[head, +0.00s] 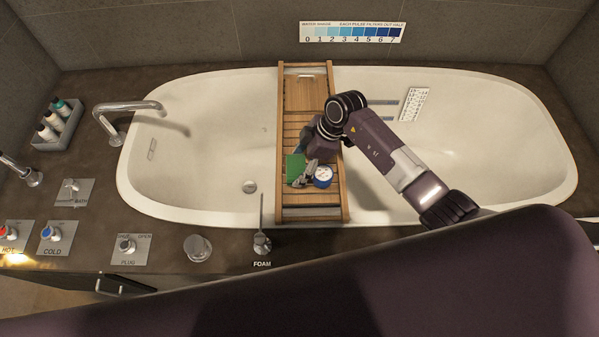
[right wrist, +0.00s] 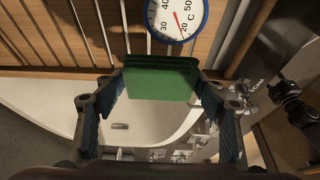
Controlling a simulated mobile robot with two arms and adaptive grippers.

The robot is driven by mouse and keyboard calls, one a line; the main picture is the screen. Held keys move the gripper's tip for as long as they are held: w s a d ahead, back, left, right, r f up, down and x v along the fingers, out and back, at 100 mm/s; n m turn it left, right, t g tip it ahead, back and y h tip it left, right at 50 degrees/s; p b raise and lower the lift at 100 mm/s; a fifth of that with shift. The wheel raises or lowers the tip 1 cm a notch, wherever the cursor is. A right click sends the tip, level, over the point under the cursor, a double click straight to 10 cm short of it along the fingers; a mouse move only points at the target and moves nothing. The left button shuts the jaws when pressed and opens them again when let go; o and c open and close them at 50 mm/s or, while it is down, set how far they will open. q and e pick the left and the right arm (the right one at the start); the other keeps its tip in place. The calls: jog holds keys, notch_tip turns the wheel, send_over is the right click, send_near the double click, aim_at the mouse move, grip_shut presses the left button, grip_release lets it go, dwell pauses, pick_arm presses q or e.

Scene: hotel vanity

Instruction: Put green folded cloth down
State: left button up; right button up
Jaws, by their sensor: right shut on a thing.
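The green folded cloth (head: 295,167) is at the left edge of the slatted wooden bath tray (head: 283,105), near its front end. My right gripper (head: 303,178) is shut on the cloth, which shows between its fingertips in the right wrist view (right wrist: 160,80). Whether the cloth touches the tray or hangs just above it, I cannot tell. A round white and blue thermometer dial (head: 323,177) sits on the tray just right of the cloth, and it also shows in the right wrist view (right wrist: 178,16). My left gripper is not in view.
The tray spans a white bathtub (head: 215,95). A tap (head: 128,108) and a bottle caddy (head: 58,124) stand at the left. Control knobs (head: 126,245) and a foam spout (head: 262,242) line the front ledge. The tray's back part looks clear.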

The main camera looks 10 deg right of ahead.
aim_at(299, 174)
jog(key=shift+f, duration=2.2)
jog(key=o, duration=1.1)
jog(key=shift+f, duration=0.1)
jog(key=v, duration=1.2)
jog(key=shift+s, duration=0.1)
